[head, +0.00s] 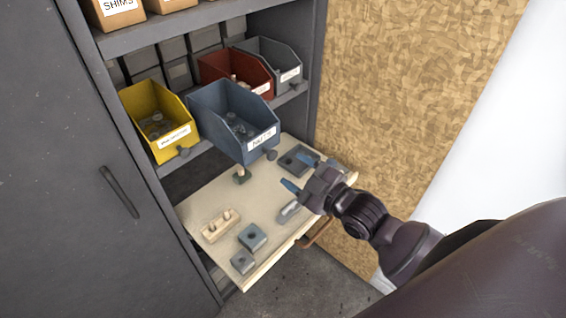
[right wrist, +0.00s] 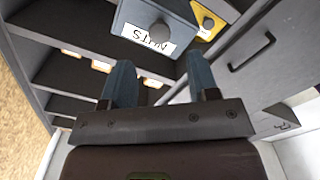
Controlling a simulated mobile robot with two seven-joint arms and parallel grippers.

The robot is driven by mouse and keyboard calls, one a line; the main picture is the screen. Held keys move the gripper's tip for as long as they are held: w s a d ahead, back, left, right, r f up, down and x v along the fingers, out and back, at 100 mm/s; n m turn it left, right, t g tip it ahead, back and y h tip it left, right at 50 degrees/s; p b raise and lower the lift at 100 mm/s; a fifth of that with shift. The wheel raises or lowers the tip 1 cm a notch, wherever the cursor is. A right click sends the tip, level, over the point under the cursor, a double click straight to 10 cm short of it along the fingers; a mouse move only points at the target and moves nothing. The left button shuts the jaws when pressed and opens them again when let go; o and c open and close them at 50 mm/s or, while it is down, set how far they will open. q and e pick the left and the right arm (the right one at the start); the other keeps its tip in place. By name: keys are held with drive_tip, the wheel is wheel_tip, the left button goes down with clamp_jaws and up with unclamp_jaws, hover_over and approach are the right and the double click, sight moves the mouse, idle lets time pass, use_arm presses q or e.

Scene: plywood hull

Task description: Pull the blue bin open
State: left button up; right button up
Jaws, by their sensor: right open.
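The blue bin (head: 250,143) with a "NUTS" label holds several small dark parts and sits on the middle shelf. Its front juts out past the shelf edge, over the pull-out board. A dark round knob (head: 271,155) is on its front. In the right wrist view, the blue bin (right wrist: 184,12) is at the top, with its label upside down and the knob (right wrist: 159,33) above the gap between my fingers. My right gripper (head: 304,173) is open and empty, in front of the bin and apart from the knob. My left gripper is not in view.
A yellow bin (head: 146,99) stands left of the blue one; a red bin (head: 262,82) and a grey bin (head: 285,60) stand to the right. A pull-out board (head: 208,196) below carries blocks and small parts. A grey cabinet door (head: 70,150) is at left, a chipboard wall (head: 400,80) at right.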

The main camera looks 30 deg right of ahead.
drive_tip(key=shift+v, duration=1.95)
drive_tip(key=s+d+f+m+g+h, duration=0.1)
drive_tip(key=s+f+m+g+h, duration=0.1)
drive_tip(key=f, duration=0.8)
drive_tip(key=s+d+f+m+g+h, duration=0.1)
drive_tip(key=s+f+m+g+h, duration=0.2)
drive_tip(key=s+f+m, duration=0.4)
wheel_tip(320, 180, down, 4)
drive_tip(key=shift+r+m+h, duration=0.1)
drive_tip(key=shift+m+h, duration=0.6)
drive_tip(key=shift+m, duration=0.1)
drive_tip(key=shift+d, duration=0.15)
